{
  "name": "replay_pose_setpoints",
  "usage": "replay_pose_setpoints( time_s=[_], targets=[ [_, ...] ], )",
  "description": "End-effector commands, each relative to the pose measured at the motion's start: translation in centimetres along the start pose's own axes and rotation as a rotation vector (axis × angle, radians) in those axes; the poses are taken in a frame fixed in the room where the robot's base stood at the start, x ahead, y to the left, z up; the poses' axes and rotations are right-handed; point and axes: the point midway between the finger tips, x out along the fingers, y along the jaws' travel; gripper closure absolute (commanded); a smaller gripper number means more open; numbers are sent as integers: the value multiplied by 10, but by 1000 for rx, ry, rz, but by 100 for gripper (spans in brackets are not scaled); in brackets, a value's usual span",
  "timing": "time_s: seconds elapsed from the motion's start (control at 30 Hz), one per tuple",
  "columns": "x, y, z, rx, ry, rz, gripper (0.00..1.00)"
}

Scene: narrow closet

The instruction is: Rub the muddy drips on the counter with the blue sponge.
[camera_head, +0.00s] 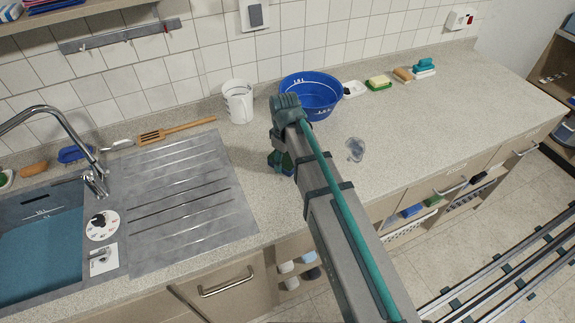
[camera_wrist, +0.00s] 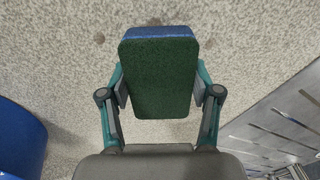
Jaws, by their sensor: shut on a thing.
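The blue sponge (camera_wrist: 163,72) is in my gripper (camera_wrist: 160,92), between its two fingers. Its dark green face is towards the wrist camera, and a strip of its blue body shows along the top edge. A few faint brown muddy drips (camera_wrist: 98,38) lie on the speckled counter (camera_wrist: 60,70), just beyond the sponge in the wrist view. In the head view my gripper (camera_head: 281,162) is low over the counter, between the drainboard and the blue basin, largely hidden by my arm. I cannot tell whether the sponge touches the counter. I cannot make out the drips in the head view.
The blue basin (camera_head: 312,96) and a white jug (camera_head: 238,102) stand behind my gripper. The metal drainboard (camera_head: 190,200) and sink (camera_head: 40,245) are at left. A clear glass-like object (camera_head: 355,149) lies to the right.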

Motion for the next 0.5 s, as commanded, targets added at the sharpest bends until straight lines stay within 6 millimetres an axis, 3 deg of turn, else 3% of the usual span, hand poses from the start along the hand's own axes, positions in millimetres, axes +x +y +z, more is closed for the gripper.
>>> replay_pose_setpoints(
  time_s=[0.3, 0.5],
  targets=[
    [0, 18, -25, 4, 1, 0, 70],
    [1, 6, -4, 6, 0, 0, 70]
  ],
)
